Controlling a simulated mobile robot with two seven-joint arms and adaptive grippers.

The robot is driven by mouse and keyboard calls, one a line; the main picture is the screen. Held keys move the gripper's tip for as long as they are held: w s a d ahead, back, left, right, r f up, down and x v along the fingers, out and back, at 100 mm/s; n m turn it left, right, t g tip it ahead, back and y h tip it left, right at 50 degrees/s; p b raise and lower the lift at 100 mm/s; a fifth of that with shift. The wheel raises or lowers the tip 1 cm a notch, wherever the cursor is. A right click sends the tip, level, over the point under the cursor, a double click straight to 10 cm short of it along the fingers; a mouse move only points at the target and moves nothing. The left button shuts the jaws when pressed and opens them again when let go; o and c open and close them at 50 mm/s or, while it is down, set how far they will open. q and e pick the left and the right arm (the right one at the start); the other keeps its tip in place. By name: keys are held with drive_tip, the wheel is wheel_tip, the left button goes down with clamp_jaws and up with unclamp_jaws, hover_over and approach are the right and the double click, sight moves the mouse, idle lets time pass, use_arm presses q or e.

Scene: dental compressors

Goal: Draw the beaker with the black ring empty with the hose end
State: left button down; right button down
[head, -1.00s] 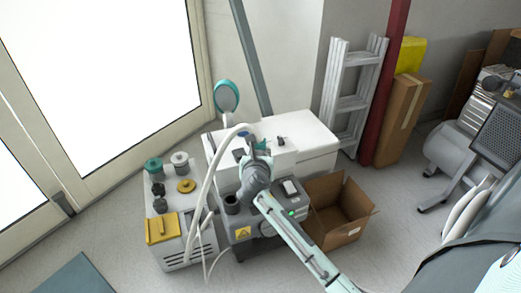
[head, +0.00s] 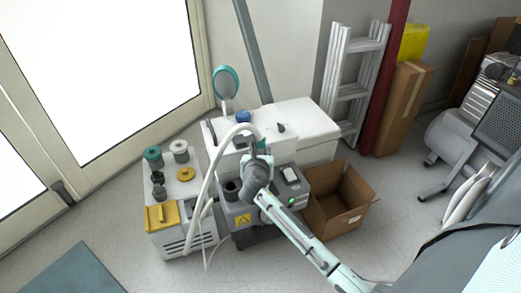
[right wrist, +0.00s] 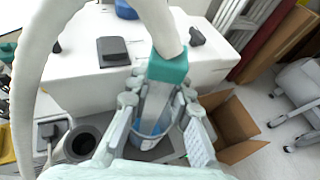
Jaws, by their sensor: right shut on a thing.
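My right gripper (right wrist: 160,118) is shut on the hose end (right wrist: 157,95), a clear nozzle below a teal collar (right wrist: 168,66). The thick white hose (right wrist: 48,60) arches up and over to it; in the head view the hose (head: 207,180) rises from the left unit. Blue shows low between my fingers (right wrist: 150,130); I cannot tell whether it is a beaker's contents, and no black ring is clear there. In the head view the right gripper (head: 258,158) is above the grey compressor, and the arm hides what is below. My left gripper is not in view.
A dark cup-like opening (head: 232,187) is on the grey compressor (head: 240,212). The left unit (head: 172,222) carries jars and a yellow ring (head: 186,173). A white cabinet (head: 300,120) stands behind. An open cardboard box (head: 340,205) is to the right.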

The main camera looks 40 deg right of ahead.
drive_tip(key=shift+f, duration=0.35)
idle(0.6)
